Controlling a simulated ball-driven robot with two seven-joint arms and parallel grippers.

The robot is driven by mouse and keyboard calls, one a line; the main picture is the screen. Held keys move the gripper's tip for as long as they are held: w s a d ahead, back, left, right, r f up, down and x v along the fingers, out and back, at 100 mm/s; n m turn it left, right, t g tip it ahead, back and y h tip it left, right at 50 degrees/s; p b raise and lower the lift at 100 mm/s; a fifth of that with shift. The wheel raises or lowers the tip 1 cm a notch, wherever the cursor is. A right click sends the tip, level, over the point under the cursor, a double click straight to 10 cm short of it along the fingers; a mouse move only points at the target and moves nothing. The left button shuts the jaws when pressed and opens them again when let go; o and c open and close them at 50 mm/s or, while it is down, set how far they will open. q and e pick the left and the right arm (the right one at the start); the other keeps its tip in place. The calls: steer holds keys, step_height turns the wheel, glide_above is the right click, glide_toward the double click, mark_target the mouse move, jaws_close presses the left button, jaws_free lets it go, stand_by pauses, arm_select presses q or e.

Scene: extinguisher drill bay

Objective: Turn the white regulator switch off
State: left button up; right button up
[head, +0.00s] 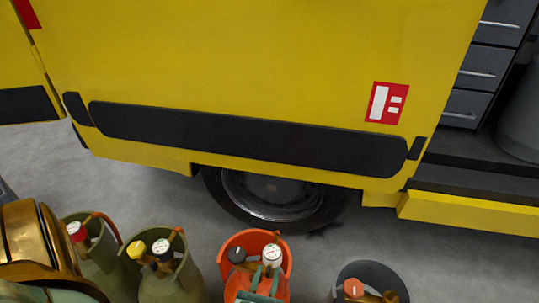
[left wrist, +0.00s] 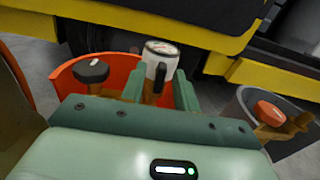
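The white regulator switch (head: 271,252) stands upright in the orange-red bucket (head: 229,270), to the right of a dark knob (head: 237,255). It also shows in the left wrist view, with its white top (left wrist: 161,48) above my fingers. My left gripper (head: 266,275) comes in from the near side. The lower part of the switch is hidden behind the gripper body. My right gripper is not in view.
A dark grey bucket (head: 373,268) at the right holds an orange-red knob (head: 354,288). A yellow vehicle (head: 250,60) with a wheel (head: 268,193) stands behind. Floor shows between the buckets.

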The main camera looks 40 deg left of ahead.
arm_select(q)
jaws_close()
